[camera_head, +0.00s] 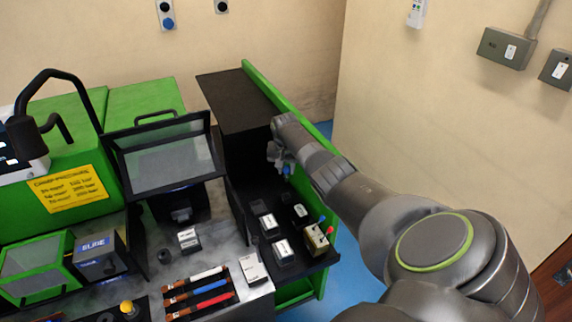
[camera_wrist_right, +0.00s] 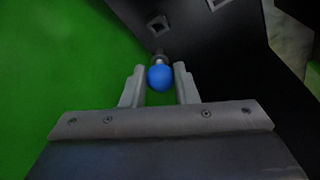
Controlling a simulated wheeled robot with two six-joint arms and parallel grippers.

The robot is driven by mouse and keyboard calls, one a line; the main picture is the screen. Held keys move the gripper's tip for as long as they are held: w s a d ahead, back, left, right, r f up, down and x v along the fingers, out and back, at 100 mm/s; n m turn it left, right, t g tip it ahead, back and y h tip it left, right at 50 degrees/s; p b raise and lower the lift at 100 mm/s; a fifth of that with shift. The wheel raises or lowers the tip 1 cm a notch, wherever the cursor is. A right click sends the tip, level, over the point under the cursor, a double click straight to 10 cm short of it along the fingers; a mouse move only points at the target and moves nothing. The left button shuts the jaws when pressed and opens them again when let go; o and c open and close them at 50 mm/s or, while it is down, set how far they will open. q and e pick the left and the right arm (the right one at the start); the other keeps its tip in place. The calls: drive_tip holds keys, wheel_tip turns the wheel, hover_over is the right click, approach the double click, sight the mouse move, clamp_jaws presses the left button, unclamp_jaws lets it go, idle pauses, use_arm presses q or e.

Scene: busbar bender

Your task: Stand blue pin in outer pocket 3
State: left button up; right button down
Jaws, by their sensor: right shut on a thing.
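My right gripper (camera_head: 283,163) is shut on the blue pin (camera_head: 287,170) over the dark shelf. In the right wrist view the pin's round blue head (camera_wrist_right: 160,78) sits between the two fingertips (camera_wrist_right: 160,88), with its grey shank pointing away. A small square pocket (camera_wrist_right: 158,25) lies just beyond the pin in the black surface, and a second square pocket (camera_wrist_right: 214,3) is at the top edge. I cannot tell which pocket is number 3, nor whether the pin's tip touches anything. My left gripper is not in view.
A tan block (camera_head: 317,238) with a red and a blue knob stands at the shelf's front right. A green panel (camera_head: 262,80) edges the shelf. A screened guard (camera_head: 168,160) and coloured bars (camera_head: 200,290) are left.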

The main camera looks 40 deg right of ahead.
sight(286, 178)
drive_tip(key=shift+s+r, duration=0.1)
drive_tip(key=shift+p, duration=0.3)
wheel_tip(286, 178, down, 4)
drive_tip(key=b, duration=0.3)
drive_tip(key=shift+f+b, duration=1)
drive_tip(key=shift+p, duration=0.4)
idle(0.8)
drive_tip(key=shift+f+b, duration=1.6)
drive_tip(key=shift+f, duration=0.2)
drive_tip(key=c, duration=1.1)
unclamp_jaws()
drive_tip(key=shift+o, duration=0.2)
drive_tip(key=shift+r, duration=0.15)
